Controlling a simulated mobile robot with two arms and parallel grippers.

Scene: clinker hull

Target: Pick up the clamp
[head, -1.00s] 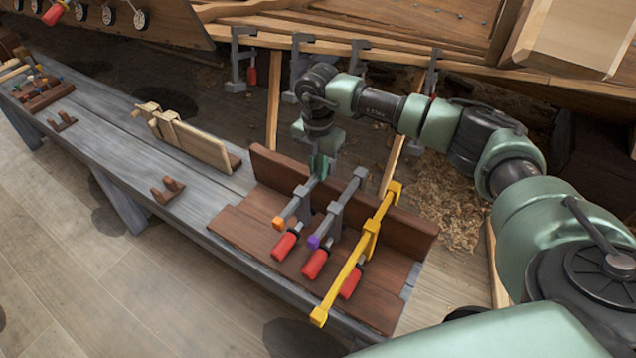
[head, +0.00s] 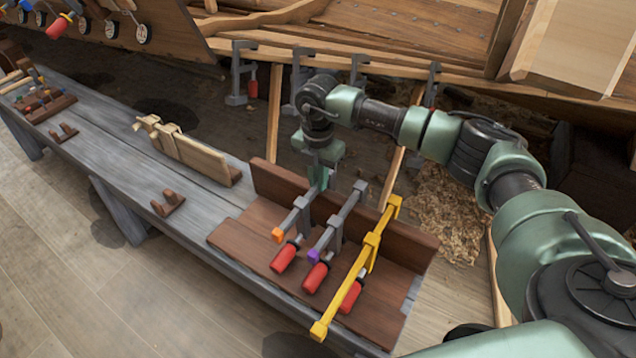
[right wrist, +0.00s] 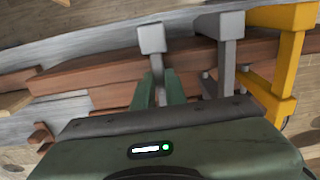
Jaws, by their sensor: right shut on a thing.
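Three clamps stand side by side in the wooden rack on the bench. The left grey clamp has an orange tip (head: 278,234) and a red handle (head: 284,257). My right gripper (head: 318,180) is shut on its upper far end. In the right wrist view the grey clamp (right wrist: 152,40) runs between my two green fingers (right wrist: 158,92). The middle grey clamp (head: 350,205) has a purple tip, and the right clamp (head: 371,245) is yellow; both are apart from my gripper. I cannot tell whether the held clamp is clear of the rack. My left gripper is not in view.
The brown wooden rack (head: 232,232) has a raised back board close to my gripper. Wooden pieces (head: 200,152) and small brown cradles (head: 168,202) stand farther left on the grey bench (head: 120,170). The hull (head: 420,40), with more clamps (head: 240,75), rises behind.

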